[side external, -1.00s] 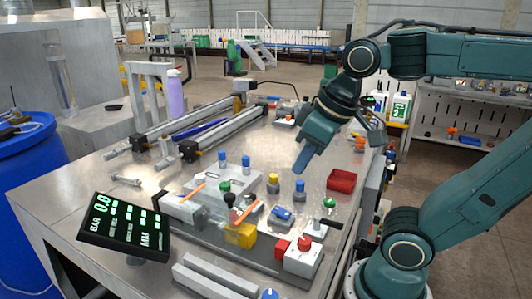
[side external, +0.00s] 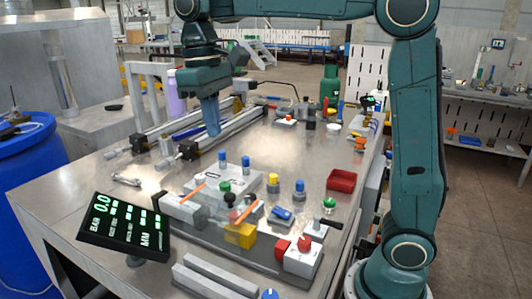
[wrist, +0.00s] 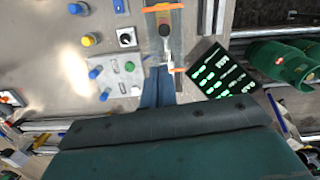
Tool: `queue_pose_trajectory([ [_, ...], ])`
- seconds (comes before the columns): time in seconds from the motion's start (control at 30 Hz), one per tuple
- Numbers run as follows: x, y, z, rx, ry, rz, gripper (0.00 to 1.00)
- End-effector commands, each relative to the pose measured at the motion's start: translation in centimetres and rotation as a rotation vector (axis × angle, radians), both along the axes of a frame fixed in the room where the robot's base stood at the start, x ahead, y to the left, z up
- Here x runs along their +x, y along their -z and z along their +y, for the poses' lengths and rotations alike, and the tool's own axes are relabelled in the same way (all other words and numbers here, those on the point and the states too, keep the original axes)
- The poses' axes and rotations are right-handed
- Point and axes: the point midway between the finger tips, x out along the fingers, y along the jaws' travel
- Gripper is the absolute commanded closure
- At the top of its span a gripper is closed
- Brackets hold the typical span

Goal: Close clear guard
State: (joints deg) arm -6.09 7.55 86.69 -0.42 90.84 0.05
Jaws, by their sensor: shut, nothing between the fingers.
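The clear guard (side external: 216,208) is a see-through cover over the grey track at the front of the bench, with orange strips at its ends. It is hard to make out, and I cannot tell how far it is open. In the wrist view, the blue fingers (wrist: 157,80) are below the guard area.
A tilted black display (side external: 124,226) stands at the front left. A grey panel with buttons (side external: 238,182) sits behind the guard. A yellow block (side external: 240,235) and a red-and-white box (side external: 303,257) are near the front. A red tray (side external: 341,180) is at right.

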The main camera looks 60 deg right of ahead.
Motion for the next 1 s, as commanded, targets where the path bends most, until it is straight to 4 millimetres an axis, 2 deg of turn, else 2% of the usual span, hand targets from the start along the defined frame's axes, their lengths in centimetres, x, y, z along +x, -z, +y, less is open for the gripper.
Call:
queue_pose_trajectory([
  [0.03,1.1,0.3,0.3,-0.003,-0.006,0.027,1.0],
  [0.2,3.7,1.0,1.2,-0.014,-0.022,0.111,1.0],
  [0.4,5.9,2.0,2.1,-0.025,-0.038,0.186,1.0],
  [0.6,6.7,2.4,2.5,-0.03,-0.043,0.217,1.0],
  [1.0,6.6,2.8,2.4,-0.03,-0.043,0.22,1.0],
])
